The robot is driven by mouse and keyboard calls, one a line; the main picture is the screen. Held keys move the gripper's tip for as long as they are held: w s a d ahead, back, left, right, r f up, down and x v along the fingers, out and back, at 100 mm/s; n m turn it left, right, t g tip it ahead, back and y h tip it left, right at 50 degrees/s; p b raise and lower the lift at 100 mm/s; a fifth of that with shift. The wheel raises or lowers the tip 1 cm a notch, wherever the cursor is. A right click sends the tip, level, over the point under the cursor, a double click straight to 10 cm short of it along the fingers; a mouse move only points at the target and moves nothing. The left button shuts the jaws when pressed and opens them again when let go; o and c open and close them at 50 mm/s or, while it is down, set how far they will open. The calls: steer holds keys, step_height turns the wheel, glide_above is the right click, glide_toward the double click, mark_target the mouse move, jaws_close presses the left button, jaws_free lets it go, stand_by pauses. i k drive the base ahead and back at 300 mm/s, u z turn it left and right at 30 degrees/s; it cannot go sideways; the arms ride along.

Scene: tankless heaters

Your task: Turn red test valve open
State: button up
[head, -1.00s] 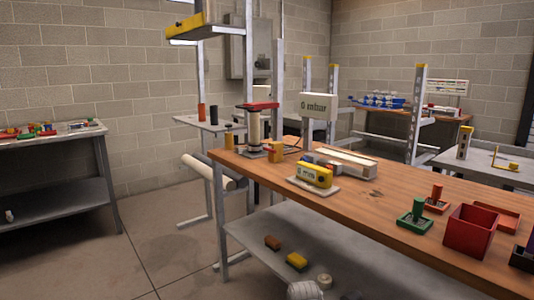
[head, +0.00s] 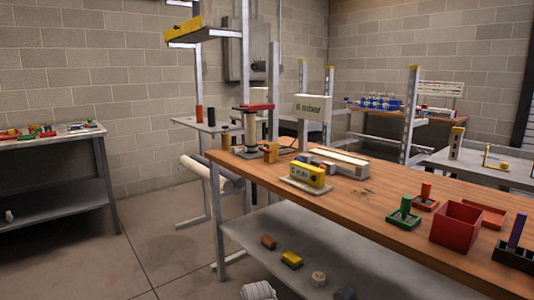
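A red-topped fixture (head: 257,106) stands upright at the far left end of the wooden workbench. Its red part lies flat across a pale upright body, like a lever handle. It is the likeliest red test valve, but it is too small to read closely.
The wooden bench (head: 375,205) runs from the middle to the right edge. A red bin (head: 456,223) and a green block (head: 404,213) stand on its near right part. A grey lower shelf (head: 325,250) holds small parts. Open floor (head: 150,235) lies left of the bench.

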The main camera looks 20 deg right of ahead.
mark_target(265, 151)
steer(key=u, duration=0.05)
steer(key=i, duration=1)
steer(key=z, duration=0.05)
